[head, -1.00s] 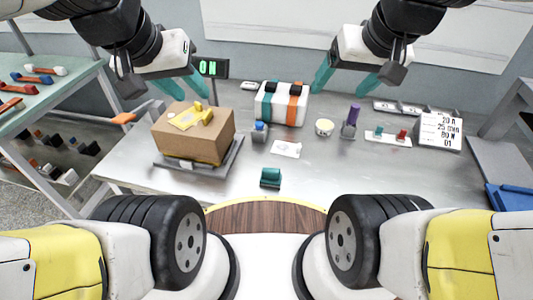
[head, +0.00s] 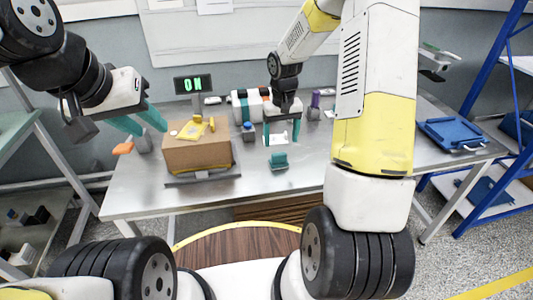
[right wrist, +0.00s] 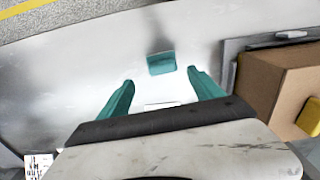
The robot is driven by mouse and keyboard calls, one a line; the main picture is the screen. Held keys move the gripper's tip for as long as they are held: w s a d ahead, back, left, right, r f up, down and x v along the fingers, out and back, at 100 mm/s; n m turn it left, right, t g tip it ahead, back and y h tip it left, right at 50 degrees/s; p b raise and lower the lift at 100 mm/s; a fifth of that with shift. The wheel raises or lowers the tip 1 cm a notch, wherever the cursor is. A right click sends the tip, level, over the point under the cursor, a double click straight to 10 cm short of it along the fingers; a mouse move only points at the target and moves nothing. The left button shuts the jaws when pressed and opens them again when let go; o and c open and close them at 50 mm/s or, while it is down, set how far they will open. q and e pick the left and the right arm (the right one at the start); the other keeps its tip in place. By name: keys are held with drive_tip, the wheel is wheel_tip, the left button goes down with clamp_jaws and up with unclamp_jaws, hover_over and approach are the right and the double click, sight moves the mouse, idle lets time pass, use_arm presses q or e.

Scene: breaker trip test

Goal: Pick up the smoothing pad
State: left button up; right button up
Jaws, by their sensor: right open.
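A small teal block with a raised top, which I take to be the smoothing pad (head: 279,161), sits near the front edge of the metal table. It also shows in the right wrist view (right wrist: 161,63), just beyond the fingertips and between their lines. My right gripper (head: 282,138) is open and empty, over the table just behind the pad and apart from it. Its two teal fingers (right wrist: 160,80) are spread in the right wrist view. My left gripper (head: 152,131) is open and empty, left of the cardboard box.
The cardboard box (head: 196,156) with yellow items on top stands left of the pad. A white card (head: 277,139) lies under the right gripper. Behind are a striped case (head: 240,107), a blue-topped item (head: 249,132) and an "ON" display (head: 193,84). A blue case (head: 452,134) lies far right.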

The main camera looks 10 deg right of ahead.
sight(279, 153)
drive_tip(key=f, duration=0.8)
drive_tip(key=shift+w+a+f, duration=0.2)
drive_tip(key=shift+w+f, duration=0.05)
drive_tip(key=c, duration=1.2)
drive_tip(key=shift+c, duration=0.2)
drive_tip(key=shift+r, duration=0.1)
drive_tip(key=shift+r, duration=0.45)
drive_tip(key=r, duration=0.2)
drive_tip(key=shift+s+d+r, duration=0.15)
drive_tip(key=shift+s+r, duration=0.15)
drive_tip(key=shift+r, duration=0.1)
drive_tip(key=s+d+r, duration=0.1)
drive_tip(key=s+d, duration=0.3)
drive_tip(key=s, duration=1)
drive_tip(key=shift+s+d, duration=0.15)
drive_tip(key=shift+s, duration=0.2)
drive_tip(key=shift+r, duration=0.1)
